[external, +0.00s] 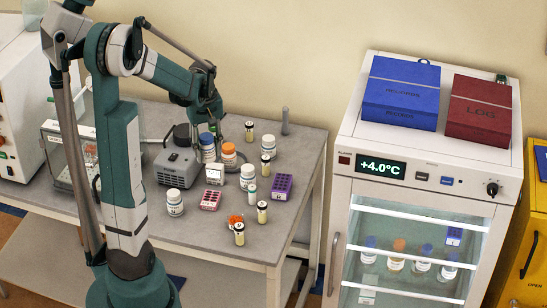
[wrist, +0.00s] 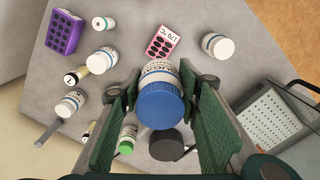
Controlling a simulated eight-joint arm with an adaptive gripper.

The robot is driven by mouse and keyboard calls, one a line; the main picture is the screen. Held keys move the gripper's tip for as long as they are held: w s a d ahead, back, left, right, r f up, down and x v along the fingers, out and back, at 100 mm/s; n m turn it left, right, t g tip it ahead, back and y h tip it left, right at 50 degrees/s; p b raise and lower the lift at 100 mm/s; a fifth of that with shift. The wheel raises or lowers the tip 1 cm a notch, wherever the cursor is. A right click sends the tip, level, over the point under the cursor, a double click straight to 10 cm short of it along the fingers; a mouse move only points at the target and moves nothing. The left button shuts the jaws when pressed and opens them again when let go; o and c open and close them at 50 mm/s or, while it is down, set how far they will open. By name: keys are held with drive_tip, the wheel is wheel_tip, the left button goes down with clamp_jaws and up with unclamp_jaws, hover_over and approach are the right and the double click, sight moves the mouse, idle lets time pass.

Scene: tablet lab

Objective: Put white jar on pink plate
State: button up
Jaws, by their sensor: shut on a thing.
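My gripper (external: 208,126) is closed around a white-bodied jar with a blue lid (wrist: 160,103). In the wrist view a finger lies on each side of this jar. The external view shows the same jar (external: 207,148) under my gripper, beside an orange-lidded jar. Whether it touches the table is unclear. The pink plate (external: 211,201), with dark wells, lies flat in front; it also shows in the wrist view (wrist: 163,45). White-lidded jars stand apart from it: one to its left (external: 175,203), one to its right (external: 247,177) and one farther back (external: 268,146).
Several small vials stand at the right and front. The table's front left is clear. A white fridge (external: 362,140) stands at the right.

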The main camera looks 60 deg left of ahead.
drive_tip(key=shift+s+d+f, duration=0.15)
drive_tip(key=shift+s+d, duration=0.2)
drive_tip(key=shift+d, duration=0.45)
drive_tip(key=shift+s+d+f, duration=0.1)
drive_tip(key=shift+d+f, duration=0.1)
drive_tip(key=shift+a+f, duration=0.1)
drive_tip(key=shift+f, duration=2.25)
hover_over(212, 197)
drive_tip(key=shift+f, duration=2.9)
drive_tip(key=shift+f, duration=2.05)
drive_tip(key=shift+f+b, duration=0.2)
drive_tip(key=shift+b, duration=0.15)
